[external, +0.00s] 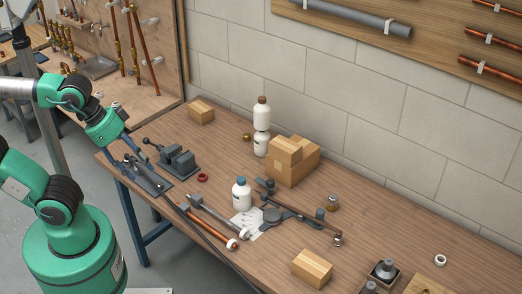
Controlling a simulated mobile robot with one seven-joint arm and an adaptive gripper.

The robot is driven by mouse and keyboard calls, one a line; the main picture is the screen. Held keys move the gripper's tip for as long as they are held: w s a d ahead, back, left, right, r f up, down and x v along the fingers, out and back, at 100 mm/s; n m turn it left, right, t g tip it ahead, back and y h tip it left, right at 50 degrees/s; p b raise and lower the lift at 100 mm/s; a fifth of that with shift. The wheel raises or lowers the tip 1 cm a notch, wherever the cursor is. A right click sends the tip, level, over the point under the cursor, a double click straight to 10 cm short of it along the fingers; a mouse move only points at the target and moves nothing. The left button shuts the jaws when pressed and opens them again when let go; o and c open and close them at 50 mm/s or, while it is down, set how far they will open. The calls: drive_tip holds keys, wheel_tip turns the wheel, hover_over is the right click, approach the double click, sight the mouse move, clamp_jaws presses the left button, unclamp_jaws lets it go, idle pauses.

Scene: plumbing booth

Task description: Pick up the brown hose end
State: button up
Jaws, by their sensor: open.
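My gripper (150,178) is dark, hangs from the green wrist and points down over the left end of the workbench (235,138), just left of the grey vise. It is open, with nothing seen between its fingers. A copper-brown tube (206,228) with a white end lies near the front edge of the bench, right of my gripper and apart from it. I cannot tell whether this is the brown hose end; no other brown hose end stands out. The fingertips are small and dark here, so their exact gap is unclear.
The grey vise (179,160) stands close to my gripper. A grey rod (208,213), a white bottle (241,194) and a dark tool (290,214) lie or stand further right. Cardboard boxes (291,160) are stacked near the wall.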

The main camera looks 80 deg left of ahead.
drive_tip(key=shift+w+r, duration=0.1)
drive_tip(key=w+r+n+g+p, duration=0.1)
drive_tip(key=w+r+p, duration=0.15)
drive_tip(key=w, duration=1.15)
drive_tip(key=w+r+g+p, duration=0.15)
drive_tip(key=w+r, duration=0.25)
drive_tip(key=w, duration=1)
drive_tip(key=w+a+f+n+p, duration=0.1)
drive_tip(key=w+f+p, duration=0.15)
drive_tip(key=w, duration=0.65)
drive_tip(key=w+a+f+p, duration=0.1)
drive_tip(key=w+f, duration=0.3)
drive_tip(key=w, duration=0.4)
drive_tip(key=w+f+g+p, duration=0.1)
drive_tip(key=w+f, duration=0.5)
drive_tip(key=f, duration=0.3)
drive_tip(key=w+a+f+n+g+p, duration=0.1)
drive_tip(key=w+f+p, duration=0.1)
drive_tip(key=w+f, duration=0.4)
drive_tip(key=w+f+g+p, duration=0.1)
drive_tip(key=w+f, duration=0.6)
drive_tip(key=f, duration=0.6)
drive_tip(key=shift+a+f+n+p, duration=0.25)
drive_tip(key=shift+f+n+p, duration=0.05)
drive_tip(key=shift+p, duration=0.1)
drive_tip(key=shift+s+f, duration=0.1)
